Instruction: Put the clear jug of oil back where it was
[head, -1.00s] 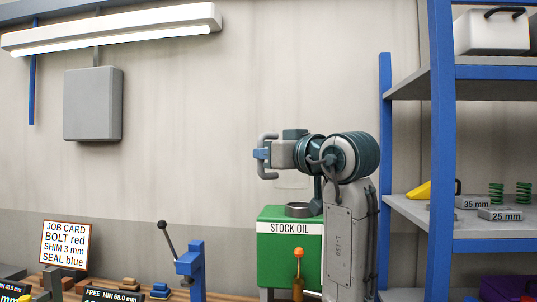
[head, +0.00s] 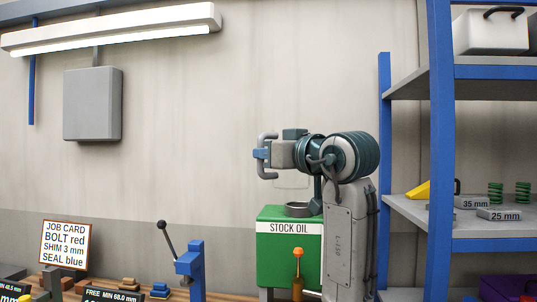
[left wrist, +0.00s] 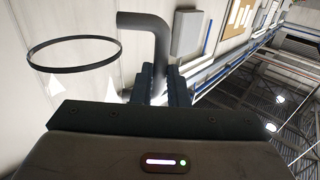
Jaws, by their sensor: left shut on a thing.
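My left gripper (head: 262,154) is shut on the grey handle (head: 267,137) of the clear jug, above the green stock oil tank (head: 289,250). In the left wrist view the bent handle (left wrist: 150,22) passes down between the fingers (left wrist: 160,80). The jug's clear body is almost invisible; a faint outline of the jug (head: 291,187) shows below the gripper in the head view. Its dark round rim (left wrist: 75,38) shows at left in the left wrist view. I cannot tell how much oil is inside. My right gripper is not in view.
A grey ring (head: 298,209) sits on top of the tank, and an orange-topped lever (head: 298,254) stands in front. A blue lever press (head: 190,264) and a job card (head: 64,245) stand left along the bench. Blue-framed shelves (head: 441,150) rise at right.

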